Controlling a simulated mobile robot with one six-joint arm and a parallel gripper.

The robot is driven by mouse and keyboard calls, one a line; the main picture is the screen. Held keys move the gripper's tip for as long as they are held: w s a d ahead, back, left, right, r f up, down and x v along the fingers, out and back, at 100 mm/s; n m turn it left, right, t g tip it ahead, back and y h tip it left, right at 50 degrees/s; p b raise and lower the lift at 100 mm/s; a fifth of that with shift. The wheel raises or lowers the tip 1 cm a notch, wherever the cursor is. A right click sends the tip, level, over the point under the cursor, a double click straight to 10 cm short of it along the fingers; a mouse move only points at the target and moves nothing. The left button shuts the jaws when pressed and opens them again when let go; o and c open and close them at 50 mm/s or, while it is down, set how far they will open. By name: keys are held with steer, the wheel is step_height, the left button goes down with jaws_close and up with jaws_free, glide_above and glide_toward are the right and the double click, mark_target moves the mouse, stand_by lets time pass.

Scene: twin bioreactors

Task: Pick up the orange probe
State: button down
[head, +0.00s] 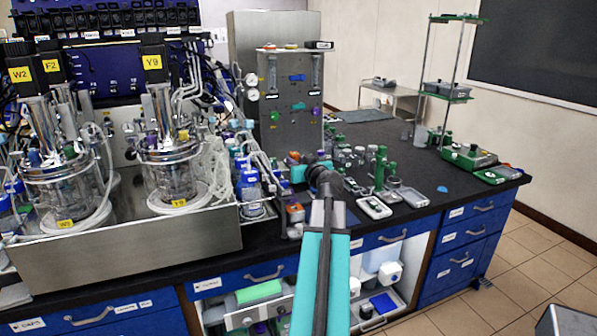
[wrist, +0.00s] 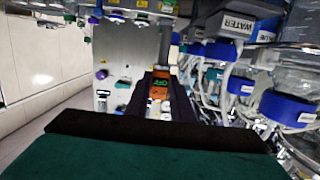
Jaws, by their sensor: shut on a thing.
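The orange probe (wrist: 159,85) shows in the wrist view as an orange body with a small green display, with a grey rod (wrist: 165,45) in line above it. It sits between the dark fingers of my gripper (wrist: 158,98), which are shut on it. In the head view my gripper (head: 301,167) is above the bench, in front of the steel cabinet, mostly hidden by my wrist and arm. A small orange-red patch shows beside it there; I cannot tell if it is the probe. I cannot tell whether the probe still touches anything.
Two glass bioreactors (head: 169,172) stand in a steel tray (head: 130,250) at left. Blue-capped bottles (wrist: 291,108) and tubing are close on the right in the wrist view. The steel cabinet (head: 290,95) is behind. Green stands (head: 380,170) and small devices crowd the bench at right.

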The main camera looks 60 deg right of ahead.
steer(key=shift+r, duration=0.5)
stand_by(0.3)
